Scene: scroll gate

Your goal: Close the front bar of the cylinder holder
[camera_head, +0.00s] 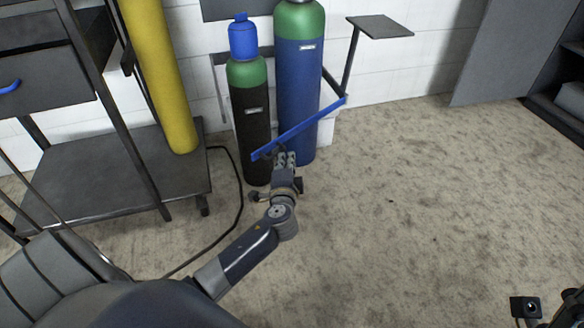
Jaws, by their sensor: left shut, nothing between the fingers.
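The blue front bar (305,126) of the cylinder holder slants across the front of two gas cylinders. Its right end is at the holder's right side, and its left end stands out in front of the black cylinder (250,112) with a green shoulder and blue cap. The blue cylinder (297,78) with a green top stands to the right, partly behind the bar. My left gripper (285,157) is shut and empty, at the near side of the bar close to its left end. I cannot tell whether it touches the bar. My right gripper's fingers are not in view.
A dark metal cart (185,178) with a yellow cylinder (160,75) stands at the left. A black cable (241,190) lies on the floor by it. A small grey plate (380,27) juts out above the bar's right end. The floor at the right is clear.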

